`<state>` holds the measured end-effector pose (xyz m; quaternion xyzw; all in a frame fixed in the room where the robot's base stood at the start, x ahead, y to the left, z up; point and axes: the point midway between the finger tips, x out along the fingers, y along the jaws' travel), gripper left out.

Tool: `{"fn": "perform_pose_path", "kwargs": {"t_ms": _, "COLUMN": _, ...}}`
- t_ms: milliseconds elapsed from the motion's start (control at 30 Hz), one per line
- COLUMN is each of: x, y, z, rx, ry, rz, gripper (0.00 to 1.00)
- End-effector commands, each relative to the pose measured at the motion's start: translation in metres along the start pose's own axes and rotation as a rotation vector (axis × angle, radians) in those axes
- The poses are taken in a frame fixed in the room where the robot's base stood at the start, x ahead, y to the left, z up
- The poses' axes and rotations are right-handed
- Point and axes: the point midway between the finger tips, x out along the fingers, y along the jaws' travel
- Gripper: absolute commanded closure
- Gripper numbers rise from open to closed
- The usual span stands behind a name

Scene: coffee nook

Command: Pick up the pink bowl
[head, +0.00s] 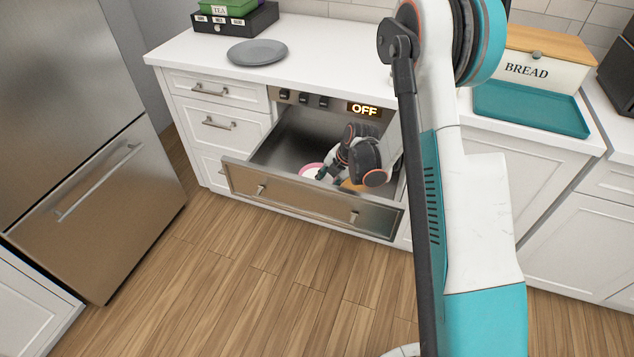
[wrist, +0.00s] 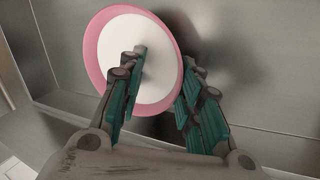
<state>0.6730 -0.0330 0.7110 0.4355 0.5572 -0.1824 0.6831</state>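The pink bowl (head: 309,170), with a white inside, sits in the open metal drawer (head: 300,200) below the counter. It also shows in the wrist view (wrist: 98,50), where its round rim faces the camera. My gripper (wrist: 165,62) is open at the bowl's near right side. One finger is over the white inside and the other is outside the rim, with the rim's right part between them. A gap shows between the fingers. In the head view my gripper (head: 323,173) reaches down into the drawer and hides part of the bowl.
A yellowish item (head: 353,186) lies in the drawer beside my gripper, partly hidden. The drawer's front panel and side walls stand close around. A grey plate (head: 257,52), a tea box (head: 236,17), a bread box (head: 540,62) and a teal tray (head: 530,108) are on the counters.

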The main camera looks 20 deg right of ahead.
Motion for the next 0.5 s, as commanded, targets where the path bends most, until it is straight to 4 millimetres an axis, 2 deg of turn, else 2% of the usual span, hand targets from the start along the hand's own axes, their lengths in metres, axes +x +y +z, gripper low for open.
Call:
{"fn": "perform_pose_path", "kwargs": {"t_ms": 33, "x": 0.0001, "y": -0.0002, "z": 0.0, "rx": 0.0, "ry": 0.0, "rz": -0.001, "gripper": 0.89}}
{"fn": "perform_pose_path", "kwargs": {"t_ms": 100, "x": 0.0001, "y": -0.0003, "z": 0.0, "rx": 0.0, "ry": 0.0, "rz": -0.001, "gripper": 1.0}}
{"fn": "perform_pose_path", "kwargs": {"t_ms": 500, "x": 0.0007, "y": -0.0002, "z": -0.0002, "rx": -0.001, "ry": 0.0, "rz": -0.001, "gripper": 1.0}}
